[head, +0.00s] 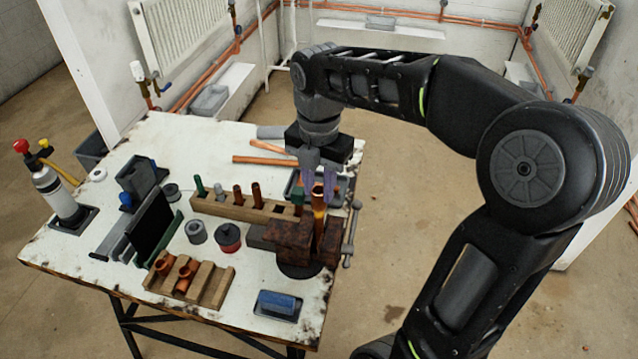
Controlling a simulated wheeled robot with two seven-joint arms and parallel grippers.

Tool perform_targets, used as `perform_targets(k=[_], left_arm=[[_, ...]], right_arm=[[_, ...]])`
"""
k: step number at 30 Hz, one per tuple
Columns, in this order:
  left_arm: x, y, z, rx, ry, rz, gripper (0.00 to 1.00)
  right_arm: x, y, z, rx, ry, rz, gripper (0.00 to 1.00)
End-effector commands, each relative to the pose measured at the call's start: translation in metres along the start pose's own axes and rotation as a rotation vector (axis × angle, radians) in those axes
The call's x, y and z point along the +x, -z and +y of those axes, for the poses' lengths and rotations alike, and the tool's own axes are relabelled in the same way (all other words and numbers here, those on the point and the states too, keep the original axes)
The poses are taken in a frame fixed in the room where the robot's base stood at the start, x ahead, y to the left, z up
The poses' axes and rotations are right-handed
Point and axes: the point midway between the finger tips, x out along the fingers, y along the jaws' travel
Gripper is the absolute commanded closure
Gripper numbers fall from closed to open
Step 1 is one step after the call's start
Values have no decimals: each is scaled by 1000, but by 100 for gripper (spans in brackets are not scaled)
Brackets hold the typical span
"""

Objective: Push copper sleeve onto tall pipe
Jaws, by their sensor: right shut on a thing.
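A tall copper pipe (319,224) stands upright in the rusty vise (290,240) at the table's front right. My right gripper (318,186) points down over the top of this pipe. It is shut on a small copper piece, which I take to be the copper sleeve (318,193). The sleeve is in line with the pipe's upper end. The fingers partly hide it, and I cannot tell how far it is around the pipe. My left gripper is not in view.
A wooden block (228,208) with several upright pieces stands left of the vise. A wooden rack (213,285) holds copper fittings. A blue sponge (277,302) lies in front. Loose copper pipes (264,160) lie behind.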

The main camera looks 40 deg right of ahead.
Motion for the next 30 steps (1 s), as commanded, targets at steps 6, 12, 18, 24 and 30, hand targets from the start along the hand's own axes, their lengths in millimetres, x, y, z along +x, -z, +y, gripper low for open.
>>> perform_targets(k=[6,12,18,24,30], left_arm=[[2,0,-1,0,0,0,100],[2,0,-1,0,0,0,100],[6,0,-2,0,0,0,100],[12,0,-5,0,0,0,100],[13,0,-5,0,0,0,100]], right_arm=[[3,0,0,0,0,0,100],[3,0,0,0,0,0,100],[10,0,0,0,1,0,100],[19,0,0,0,1,0,100],[20,0,0,0,1,0,100]])
